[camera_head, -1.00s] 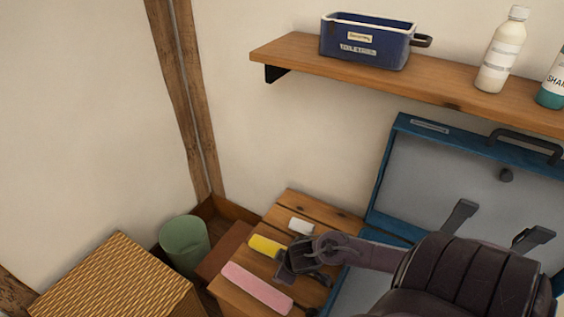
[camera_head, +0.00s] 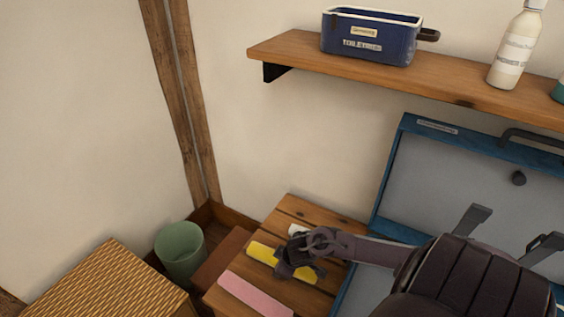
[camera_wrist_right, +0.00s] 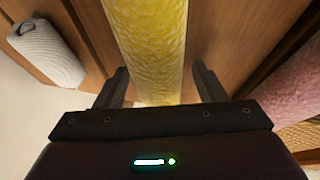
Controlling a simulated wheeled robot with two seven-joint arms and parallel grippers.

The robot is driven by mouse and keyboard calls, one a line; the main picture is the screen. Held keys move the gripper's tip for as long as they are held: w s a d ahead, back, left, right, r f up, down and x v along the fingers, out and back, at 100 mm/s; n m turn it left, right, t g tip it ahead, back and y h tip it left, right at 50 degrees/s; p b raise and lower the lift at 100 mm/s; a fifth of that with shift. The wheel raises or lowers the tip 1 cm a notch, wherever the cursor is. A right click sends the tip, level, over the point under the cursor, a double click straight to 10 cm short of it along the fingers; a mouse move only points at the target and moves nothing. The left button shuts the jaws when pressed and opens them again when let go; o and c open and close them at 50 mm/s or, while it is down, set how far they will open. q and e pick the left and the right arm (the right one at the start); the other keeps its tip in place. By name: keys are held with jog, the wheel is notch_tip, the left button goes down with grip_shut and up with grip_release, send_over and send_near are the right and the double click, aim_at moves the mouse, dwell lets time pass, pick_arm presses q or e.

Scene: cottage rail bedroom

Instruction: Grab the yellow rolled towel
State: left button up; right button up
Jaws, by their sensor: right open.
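The yellow rolled towel (camera_head: 262,252) lies on a slatted wooden bench (camera_head: 290,210), between a pink rolled towel (camera_head: 255,293) and a white one that my gripper partly hides. My right gripper (camera_head: 292,270) is over the yellow towel and covers its middle part in the head view. In the right wrist view the yellow towel (camera_wrist_right: 150,45) runs between the two open fingers of the gripper (camera_wrist_right: 160,88), with a gap on each side. The white towel (camera_wrist_right: 45,52) is at the left there and the pink towel (camera_wrist_right: 290,90) at the right. My left gripper is not in view.
An open blue case (camera_head: 395,185) stands right of the bench, beside my arm. A green bin (camera_head: 180,250) and a woven box (camera_head: 110,285) are at the left. A shelf (camera_head: 285,48) above holds a blue toiletries box (camera_head: 370,38) and a white bottle (camera_head: 514,50).

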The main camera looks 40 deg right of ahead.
jog(key=c, duration=0.7)
jog(key=shift+c, duration=0.4)
jog(key=shift+r, duration=0.15)
